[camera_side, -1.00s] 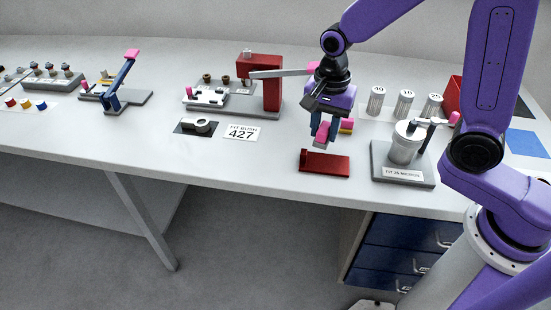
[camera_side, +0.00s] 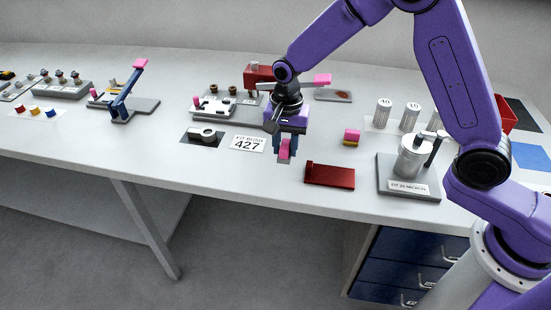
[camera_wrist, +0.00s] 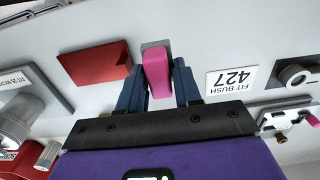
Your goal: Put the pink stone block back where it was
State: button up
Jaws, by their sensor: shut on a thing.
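My gripper (camera_side: 285,153) is shut on a pink block (camera_side: 284,148) and points down over the bench, between the sign reading 427 and the dark red plate. In the wrist view the pink block (camera_wrist: 156,70) stands out between my two blue fingers (camera_wrist: 158,85). Its lower end shows below my fingers in the side view, over a small grey patch; I cannot tell whether it touches the bench.
The dark red plate (camera_side: 330,175) lies near the front edge. The 427 sign (camera_side: 248,143) and a ring on a black mat (camera_side: 203,136) are to the left. A grey stand with a metal cylinder (camera_side: 410,158) is to the right. The red press (camera_side: 257,74) is behind my gripper.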

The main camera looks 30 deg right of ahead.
aim_at(275, 170)
jog(key=w+f, duration=0.1)
jog(key=w+a+f, duration=0.1)
jog(key=f, duration=0.1)
jog(key=shift+w+f, duration=0.2)
jog(key=shift+w, duration=0.1)
jog(key=shift+w+f, duration=0.1)
jog(key=shift+f, duration=1.5)
jog(key=shift+f, duration=0.1)
jog(key=o, duration=1)
notch_tip(275, 170, up, 12)
jog(key=shift+r, duration=0.2)
